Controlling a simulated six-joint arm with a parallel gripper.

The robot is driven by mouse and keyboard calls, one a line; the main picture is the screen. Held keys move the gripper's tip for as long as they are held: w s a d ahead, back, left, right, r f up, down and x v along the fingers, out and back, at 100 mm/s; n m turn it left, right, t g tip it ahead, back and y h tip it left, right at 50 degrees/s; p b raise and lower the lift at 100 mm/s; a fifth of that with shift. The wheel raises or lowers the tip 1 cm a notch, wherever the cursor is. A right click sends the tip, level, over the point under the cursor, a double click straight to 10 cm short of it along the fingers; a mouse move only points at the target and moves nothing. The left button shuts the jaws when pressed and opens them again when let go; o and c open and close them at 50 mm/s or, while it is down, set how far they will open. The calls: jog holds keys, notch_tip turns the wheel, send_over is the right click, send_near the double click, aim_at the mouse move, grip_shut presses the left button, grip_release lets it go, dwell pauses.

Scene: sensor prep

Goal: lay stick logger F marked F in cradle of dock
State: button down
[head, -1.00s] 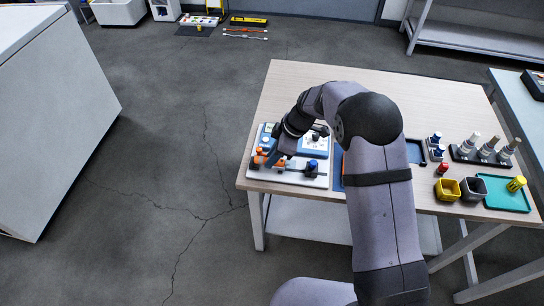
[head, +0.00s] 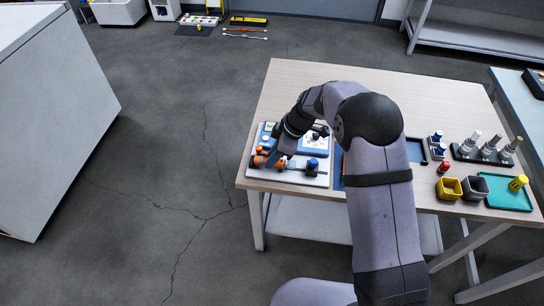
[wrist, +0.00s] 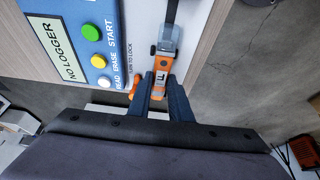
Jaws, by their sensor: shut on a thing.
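Stick logger F (wrist: 162,68) is orange with a dark end and a white label marked F. My gripper (wrist: 161,92) is shut on its near end in the wrist view. In the head view my gripper (head: 272,160) is low over the dock's (head: 318,181) white base at the table's left end. The logger's dark end points along the white base, away from my wrist. The dock's blue panel has a display (wrist: 62,60) reading NO LOGGER. I cannot tell whether the logger rests in the cradle, as my fingers hide its underside.
An orange knob (wrist: 134,84) beside a turn-to-lock label is close to my left finger. Yellow (wrist: 90,32) and green (wrist: 99,61) buttons lie left. The table edge and floor are right.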

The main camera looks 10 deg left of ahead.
jog(key=shift+f+b, duration=0.5)
jog(key=shift+b, duration=0.1)
dwell(0.4)
jog(key=c, duration=1.3)
grip_release()
jog(key=shift+r, duration=0.7)
jog(key=shift+r+p, duration=1.5)
jog(key=shift+r, duration=1.45)
